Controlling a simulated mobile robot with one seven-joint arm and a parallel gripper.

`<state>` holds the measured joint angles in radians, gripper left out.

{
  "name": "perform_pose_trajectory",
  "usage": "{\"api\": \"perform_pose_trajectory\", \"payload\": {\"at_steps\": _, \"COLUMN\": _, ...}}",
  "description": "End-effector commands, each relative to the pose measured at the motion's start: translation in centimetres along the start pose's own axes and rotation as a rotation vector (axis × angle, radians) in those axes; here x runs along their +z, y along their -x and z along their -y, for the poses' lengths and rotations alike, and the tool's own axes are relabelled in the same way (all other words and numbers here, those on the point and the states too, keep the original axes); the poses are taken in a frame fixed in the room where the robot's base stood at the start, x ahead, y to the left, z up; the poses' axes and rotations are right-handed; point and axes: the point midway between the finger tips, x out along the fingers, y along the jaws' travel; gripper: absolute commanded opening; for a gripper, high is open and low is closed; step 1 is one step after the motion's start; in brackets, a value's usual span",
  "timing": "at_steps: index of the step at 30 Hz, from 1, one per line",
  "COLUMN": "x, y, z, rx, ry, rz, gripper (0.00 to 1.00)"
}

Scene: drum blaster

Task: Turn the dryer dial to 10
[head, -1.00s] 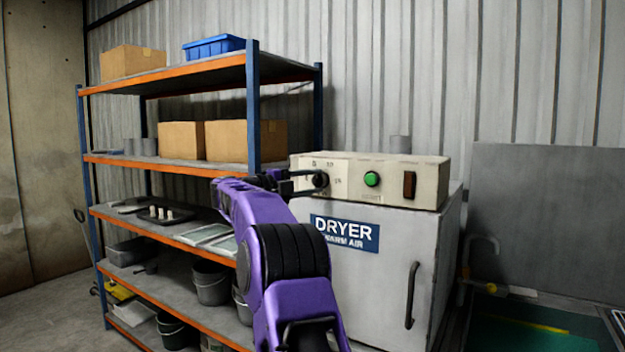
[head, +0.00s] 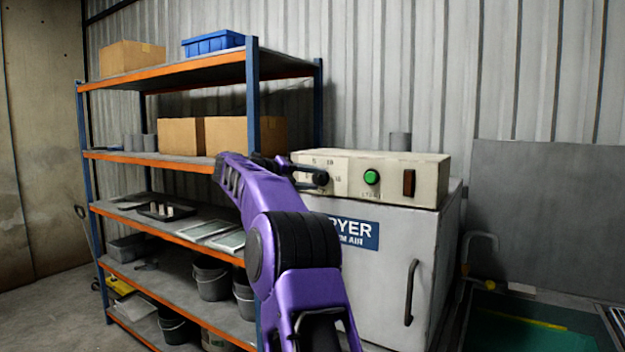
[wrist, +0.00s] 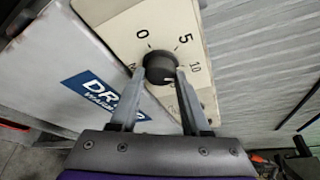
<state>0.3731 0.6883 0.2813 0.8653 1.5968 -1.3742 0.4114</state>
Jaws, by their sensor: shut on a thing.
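The dryer dial is a round black knob (wrist: 160,68) on the cream control panel. In the wrist view the numbers 0, 5 and 10 are printed around it, with other marks partly hidden by the fingers. A small pale mark shows on the knob's lower right, but I cannot tell for sure which number it points to. My gripper (wrist: 160,76) is shut on the knob, one finger on each side. In the head view the knob (head: 320,178) shows at the panel's left end, with my gripper (head: 304,176) reaching it from the left.
The dryer cabinet (head: 390,275) has a blue sign (head: 358,234), partly hidden by my arm. Right of the dial are a green button (head: 371,177) and a dark switch (head: 409,183). A loaded shelf rack (head: 253,100) stands close on the left.

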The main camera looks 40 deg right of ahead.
Motion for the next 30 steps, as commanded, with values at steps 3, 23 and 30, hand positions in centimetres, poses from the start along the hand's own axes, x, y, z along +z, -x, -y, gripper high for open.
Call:
{"api": "perform_pose_trajectory", "payload": {"at_steps": 3, "x": 0.0, "y": 0.0, "z": 0.0, "rx": 0.002, "ry": -0.003, "rz": 0.001, "gripper": 0.00}}
{"api": "perform_pose_trajectory", "payload": {"at_steps": 23, "x": 0.0, "y": 0.0, "z": 0.0, "rx": 0.001, "ry": -0.002, "rz": 0.000, "gripper": 0.77}}
{"api": "perform_pose_trajectory", "payload": {"at_steps": 30, "x": 0.1, "y": 1.6, "z": 0.1, "rx": 0.001, "ry": -0.003, "rz": 0.002, "gripper": 0.77}}
